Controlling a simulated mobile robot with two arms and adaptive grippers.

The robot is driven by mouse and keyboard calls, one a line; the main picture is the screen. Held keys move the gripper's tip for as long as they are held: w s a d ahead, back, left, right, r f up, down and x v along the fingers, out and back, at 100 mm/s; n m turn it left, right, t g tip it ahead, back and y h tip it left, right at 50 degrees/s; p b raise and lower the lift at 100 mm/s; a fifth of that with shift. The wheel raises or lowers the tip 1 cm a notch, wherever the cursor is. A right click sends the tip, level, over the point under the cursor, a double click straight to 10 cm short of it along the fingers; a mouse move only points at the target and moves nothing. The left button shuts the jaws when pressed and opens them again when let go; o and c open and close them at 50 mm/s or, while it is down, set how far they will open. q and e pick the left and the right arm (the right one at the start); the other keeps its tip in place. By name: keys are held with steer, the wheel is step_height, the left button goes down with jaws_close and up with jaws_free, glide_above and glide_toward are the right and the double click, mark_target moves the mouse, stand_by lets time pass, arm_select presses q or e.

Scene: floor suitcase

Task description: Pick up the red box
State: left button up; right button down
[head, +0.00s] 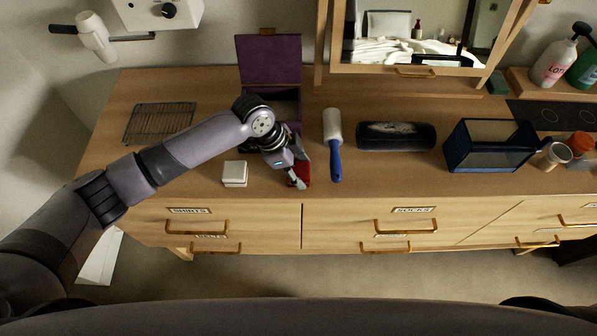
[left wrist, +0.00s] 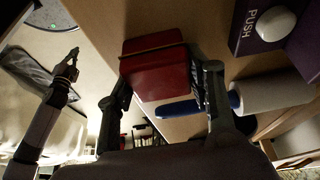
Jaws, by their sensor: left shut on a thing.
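The small red box (head: 303,174) is at the front part of the wooden dresser top, left of the lint roller. My left gripper (head: 298,172) is shut on it. In the left wrist view the red box (left wrist: 156,74) sits between the two fingers of the left gripper (left wrist: 165,88), one finger on each side. The fingers hide part of the box in the head view, and I cannot tell there whether it touches the surface. In the left wrist view an arm, apparently my right, ends in a small dark gripper (left wrist: 68,66); its jaw state is unclear.
A white box (head: 234,173) stands left of the gripper, an open purple box (head: 270,62) behind. The blue-handled lint roller (head: 333,140) is close on the right. Further right are a black case (head: 396,136) and a blue-edged glass box (head: 488,146). A wire rack (head: 158,123) lies left.

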arm_select(q)
steer(key=shift+c, duration=1.4)
steer(key=shift+r, duration=0.15)
